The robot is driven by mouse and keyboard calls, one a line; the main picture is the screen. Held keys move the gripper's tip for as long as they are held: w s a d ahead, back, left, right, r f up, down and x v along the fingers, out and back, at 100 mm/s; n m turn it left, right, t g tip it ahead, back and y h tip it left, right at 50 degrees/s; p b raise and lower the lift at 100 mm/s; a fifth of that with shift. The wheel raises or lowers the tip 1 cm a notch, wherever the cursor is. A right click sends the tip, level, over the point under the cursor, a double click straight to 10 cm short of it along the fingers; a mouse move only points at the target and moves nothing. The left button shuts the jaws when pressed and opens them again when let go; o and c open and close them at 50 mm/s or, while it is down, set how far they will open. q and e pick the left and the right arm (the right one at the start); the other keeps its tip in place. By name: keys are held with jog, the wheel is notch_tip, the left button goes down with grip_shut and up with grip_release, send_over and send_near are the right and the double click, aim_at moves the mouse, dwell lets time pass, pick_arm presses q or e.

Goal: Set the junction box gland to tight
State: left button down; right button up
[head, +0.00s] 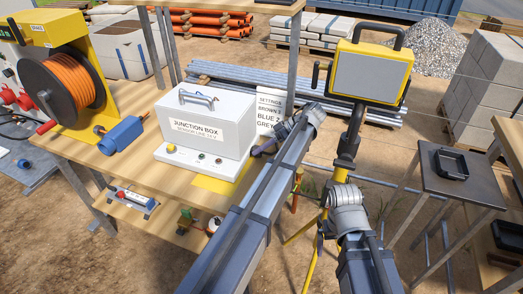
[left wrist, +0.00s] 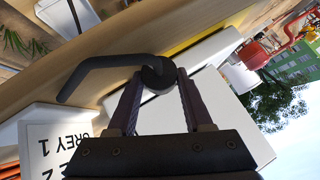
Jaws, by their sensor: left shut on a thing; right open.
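The white junction box (head: 205,118), labelled "JUNCTION BOX", stands on the wooden bench with several small buttons on its front base. On its right side my left gripper (head: 262,148) reaches in. In the left wrist view its two fingers (left wrist: 158,80) are shut around a dark round gland (left wrist: 155,72), which has a bent dark lever (left wrist: 95,66) sticking out to the left. The gland is hidden behind my gripper in the head view. My right gripper (head: 346,170) is apart from the box, in front of the lamp stand; its fingers are hard to make out.
A settings card (head: 270,113) stands behind the box. A blue device (head: 122,133) and an orange cable reel (head: 62,85) are left on the bench (head: 130,170). A yellow work lamp (head: 372,72) stands to the right. A dark side table (head: 455,185) holds a black tray (head: 452,163).

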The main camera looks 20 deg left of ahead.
dwell(0.5)
pick_arm(q)
jog(key=shift+c, duration=1.5)
grip_release()
